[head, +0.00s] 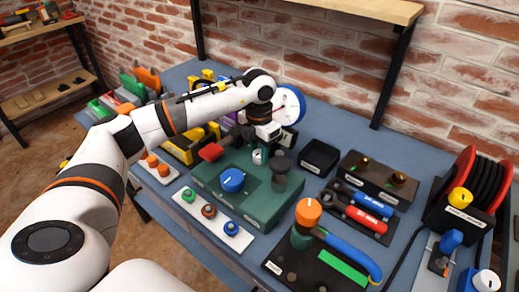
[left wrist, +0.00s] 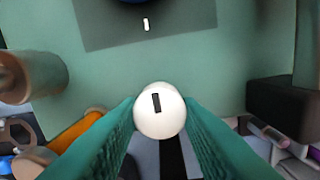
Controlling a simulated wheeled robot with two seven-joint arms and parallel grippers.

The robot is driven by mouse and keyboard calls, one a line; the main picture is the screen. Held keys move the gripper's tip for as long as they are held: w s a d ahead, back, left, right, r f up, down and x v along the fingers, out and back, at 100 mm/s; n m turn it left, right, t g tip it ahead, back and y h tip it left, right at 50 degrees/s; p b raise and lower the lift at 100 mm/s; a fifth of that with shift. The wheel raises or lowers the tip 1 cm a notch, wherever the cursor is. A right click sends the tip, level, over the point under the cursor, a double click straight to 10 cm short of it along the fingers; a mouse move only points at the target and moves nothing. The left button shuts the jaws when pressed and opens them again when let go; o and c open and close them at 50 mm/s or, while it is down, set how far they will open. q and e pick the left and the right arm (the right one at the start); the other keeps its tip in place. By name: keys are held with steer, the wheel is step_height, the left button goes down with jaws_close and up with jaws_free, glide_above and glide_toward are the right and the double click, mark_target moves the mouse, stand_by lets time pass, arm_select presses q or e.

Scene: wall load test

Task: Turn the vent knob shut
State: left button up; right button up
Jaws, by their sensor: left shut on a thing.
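The green box (head: 240,205) stands on the blue bench. The vent knob, which I take to be the small white knob (head: 258,157) on this box, shows close up in the left wrist view (left wrist: 160,111) as a white disc with a short black mark, nearly upright in the picture. My left gripper (head: 261,145) reaches down to it from above. Its green-padded fingers (left wrist: 158,122) are shut on the knob, one on each side. The knob's lower part is hidden between the fingers. My right gripper is not in view.
The box also bears a large blue knob (head: 232,180), a dark cylinder (head: 281,172) and a red part (head: 210,152). A round dial (head: 289,105) stands behind my gripper.

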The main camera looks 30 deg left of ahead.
mark_target(259, 152)
arm_select(q)
steer(key=shift+r, duration=0.1)
steer(key=o, duration=1)
step_height(259, 152, up, 12)
steer(key=shift+a+b, duration=0.15)
steer(key=shift+b, duration=0.25)
